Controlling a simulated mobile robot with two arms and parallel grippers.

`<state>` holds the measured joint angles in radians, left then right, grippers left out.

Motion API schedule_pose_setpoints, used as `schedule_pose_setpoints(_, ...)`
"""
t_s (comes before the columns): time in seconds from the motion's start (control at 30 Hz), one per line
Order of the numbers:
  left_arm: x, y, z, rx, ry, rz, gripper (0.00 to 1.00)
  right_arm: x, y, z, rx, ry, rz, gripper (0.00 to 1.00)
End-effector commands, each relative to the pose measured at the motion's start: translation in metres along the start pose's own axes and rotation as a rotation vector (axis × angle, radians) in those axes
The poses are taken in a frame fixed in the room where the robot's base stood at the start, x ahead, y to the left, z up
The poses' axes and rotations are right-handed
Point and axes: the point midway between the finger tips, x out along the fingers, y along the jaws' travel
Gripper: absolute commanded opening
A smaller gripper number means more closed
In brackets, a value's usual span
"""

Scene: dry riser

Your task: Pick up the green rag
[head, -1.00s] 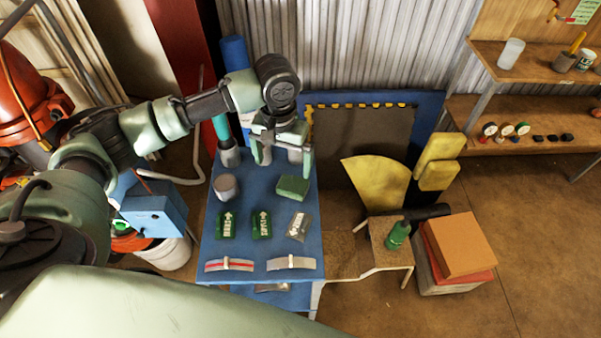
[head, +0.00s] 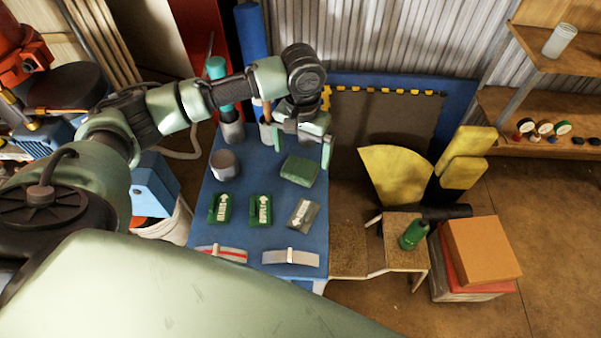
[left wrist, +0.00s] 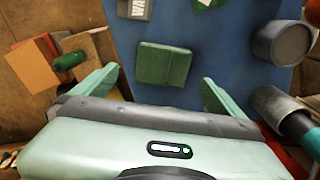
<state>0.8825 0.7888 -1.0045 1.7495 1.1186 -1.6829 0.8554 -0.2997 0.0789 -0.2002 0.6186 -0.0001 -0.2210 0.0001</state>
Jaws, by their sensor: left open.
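The green rag (head: 300,170) is a folded, flat block lying on the blue table (head: 240,262), on its right side towards the back. It also shows in the left wrist view (left wrist: 163,64), beyond and between my fingers. My left gripper (head: 302,145) is open and empty, above the table just behind the rag and apart from it. In the left wrist view its two fingers (left wrist: 158,92) are spread wide. My right gripper is not in view.
A grey can (head: 224,165) stands left of the rag. Two green packets (head: 220,208) (head: 261,210) and a grey packet (head: 302,213) lie in front. A green bottle (head: 413,235) stands on a small stool right of the table.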

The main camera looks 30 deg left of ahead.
Motion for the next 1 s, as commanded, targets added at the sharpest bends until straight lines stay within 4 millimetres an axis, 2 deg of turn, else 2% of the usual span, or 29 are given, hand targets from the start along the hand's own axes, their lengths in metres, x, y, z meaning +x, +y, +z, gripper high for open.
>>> schedule_pose_setpoints(0.1, 0.014, -0.001, 0.001, 0.000, -0.003, -0.002, 1.00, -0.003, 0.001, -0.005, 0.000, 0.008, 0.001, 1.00)
schedule_pose_setpoints(0.5, 0.065, -0.005, 0.000, 0.001, -0.002, -0.001, 1.00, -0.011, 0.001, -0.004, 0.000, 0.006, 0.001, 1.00)
schedule_pose_setpoints(0.77, 0.069, -0.005, 0.000, 0.002, 0.000, -0.002, 1.00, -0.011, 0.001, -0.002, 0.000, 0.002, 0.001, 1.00)
schedule_pose_setpoints(0.8, 0.069, -0.005, 0.000, 0.002, 0.000, -0.002, 0.97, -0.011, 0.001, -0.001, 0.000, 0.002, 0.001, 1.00)
schedule_pose_setpoints(0.87, 0.069, -0.005, 0.000, 0.002, 0.000, -0.002, 0.81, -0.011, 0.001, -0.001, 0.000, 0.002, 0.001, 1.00)
schedule_pose_setpoints(1.0, 0.069, -0.005, 0.000, 0.001, 0.000, -0.002, 0.42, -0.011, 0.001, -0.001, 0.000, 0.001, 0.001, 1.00)
